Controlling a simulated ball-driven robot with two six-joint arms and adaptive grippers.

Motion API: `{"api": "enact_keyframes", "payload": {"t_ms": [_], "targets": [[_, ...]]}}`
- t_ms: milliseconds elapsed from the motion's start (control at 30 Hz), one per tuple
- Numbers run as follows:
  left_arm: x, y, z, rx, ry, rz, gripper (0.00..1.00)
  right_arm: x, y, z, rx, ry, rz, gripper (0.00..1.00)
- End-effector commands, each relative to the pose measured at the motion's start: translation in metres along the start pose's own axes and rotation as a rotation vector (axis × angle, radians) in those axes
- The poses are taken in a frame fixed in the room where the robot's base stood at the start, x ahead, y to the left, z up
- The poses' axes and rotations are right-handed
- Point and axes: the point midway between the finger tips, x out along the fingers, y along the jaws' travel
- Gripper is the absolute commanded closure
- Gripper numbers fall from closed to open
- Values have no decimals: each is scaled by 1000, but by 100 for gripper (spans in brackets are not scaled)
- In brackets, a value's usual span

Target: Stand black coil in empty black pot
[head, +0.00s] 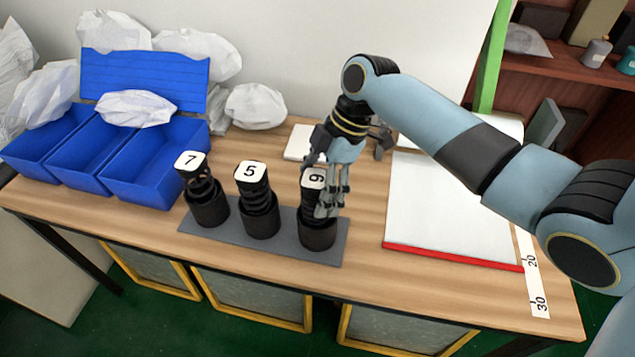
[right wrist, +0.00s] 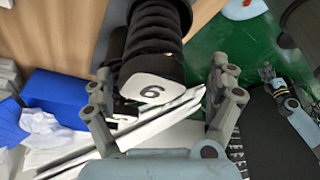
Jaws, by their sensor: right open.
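Three black pots stand in a row on a grey mat (head: 285,243). The left pot (head: 210,211) holds a black coil labelled 7 (head: 190,161). The middle pot (head: 261,222) holds a coil labelled 5 (head: 251,172). In the right pot (head: 318,236) a black coil (right wrist: 157,40) stands upright, its white top label reading 6 or 9. My right gripper (head: 330,203) is open at this coil, its fingers partly covering it. In the right wrist view its fingers (right wrist: 160,92) lie either side of the label. My left gripper (right wrist: 268,73) appears small there; its jaws are unclear.
Blue bins (head: 150,170) with white bags stand at the left of the wooden table. A white board with a red edge (head: 450,257) lies right of the mat. A small white card (head: 299,143) lies behind the pots. The table front is clear.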

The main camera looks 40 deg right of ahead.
Motion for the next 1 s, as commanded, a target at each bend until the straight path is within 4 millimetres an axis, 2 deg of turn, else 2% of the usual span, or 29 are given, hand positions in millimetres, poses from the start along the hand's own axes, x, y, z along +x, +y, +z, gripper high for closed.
{"api": "enact_keyframes", "payload": {"t_ms": [167, 267, 367, 700, 833, 1000], "targets": [[0, -2, 1, 1, -1, -3, 60, -1, 0, 0, 0, -1, -1, 10], [0, -2, 1, 0, -1, -2, 60, -8, 0, 1, 1, -1, 0, 10], [0, -1, 1, 0, -1, -1, 60, -24, 1, 1, -2, -3, 3, 10], [0, 0, 0, 0, 0, 0, 60, -97, 0, 1, -2, -3, 2, 10], [0, 0, 0, 0, 0, 0, 60, -113, 1, 1, -1, -2, 2, 10], [0, 0, 0, 0, 0, 0, 60, -120, 0, 0, 0, 0, -1, 10]]}}
